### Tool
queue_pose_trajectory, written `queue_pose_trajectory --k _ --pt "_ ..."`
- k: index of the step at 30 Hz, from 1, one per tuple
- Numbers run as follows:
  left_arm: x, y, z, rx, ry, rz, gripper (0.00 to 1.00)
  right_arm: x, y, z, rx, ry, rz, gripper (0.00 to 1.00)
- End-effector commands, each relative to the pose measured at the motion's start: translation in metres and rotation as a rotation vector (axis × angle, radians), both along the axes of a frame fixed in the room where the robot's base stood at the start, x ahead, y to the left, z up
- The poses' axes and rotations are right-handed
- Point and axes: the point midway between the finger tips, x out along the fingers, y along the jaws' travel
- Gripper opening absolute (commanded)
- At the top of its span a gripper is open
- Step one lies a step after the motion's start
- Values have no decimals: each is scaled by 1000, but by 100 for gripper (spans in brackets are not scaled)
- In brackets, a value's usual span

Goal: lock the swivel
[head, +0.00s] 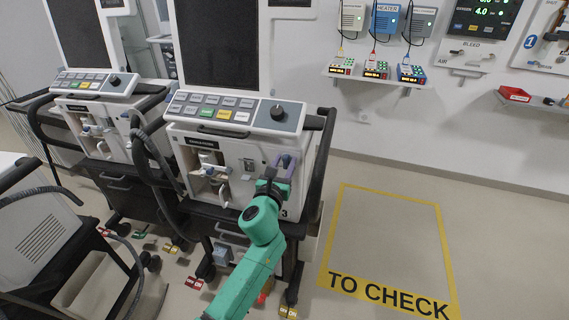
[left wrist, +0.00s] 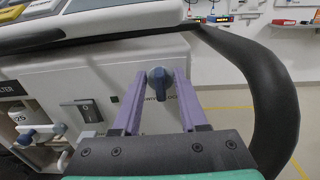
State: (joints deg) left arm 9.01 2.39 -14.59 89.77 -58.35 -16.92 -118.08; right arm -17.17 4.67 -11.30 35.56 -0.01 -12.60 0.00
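A dark blue knob (left wrist: 160,80) with a downward-pointing handle sits on the white front panel of the middle ventilator (head: 235,155). Lettering beside it is partly hidden by my fingers; I can make out "LOCK" at its right. My left gripper (head: 283,166) is at the right part of this panel, its arm reaching up from below. In the left wrist view the purple fingers (left wrist: 159,85) stand on either side of the knob, open, with narrow gaps beside it. In the head view the gripper hides the knob. My right gripper is not in view.
A black curved handle rail (left wrist: 265,85) runs close to the right of the gripper. A rocker switch (left wrist: 88,111) is to its left. Another ventilator (head: 90,125) stands at left. A yellow-framed "TO CHECK" floor area (head: 385,240) is empty. Colored pedals (head: 195,282) lie low.

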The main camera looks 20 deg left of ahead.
Motion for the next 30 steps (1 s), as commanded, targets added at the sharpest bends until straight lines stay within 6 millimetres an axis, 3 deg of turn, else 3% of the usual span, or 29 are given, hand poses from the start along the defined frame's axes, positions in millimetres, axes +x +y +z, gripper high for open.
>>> queue_pose_trajectory --k 1,3,17,30 --pt "0 0 0 0 0 0 20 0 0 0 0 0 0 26" --pt "0 0 0 0 0 0 0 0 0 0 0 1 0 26" --pt "-1 0 -1 -50 1 0 0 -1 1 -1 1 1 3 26" --pt "-1 4 -2 -366 -1 1 0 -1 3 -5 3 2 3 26"
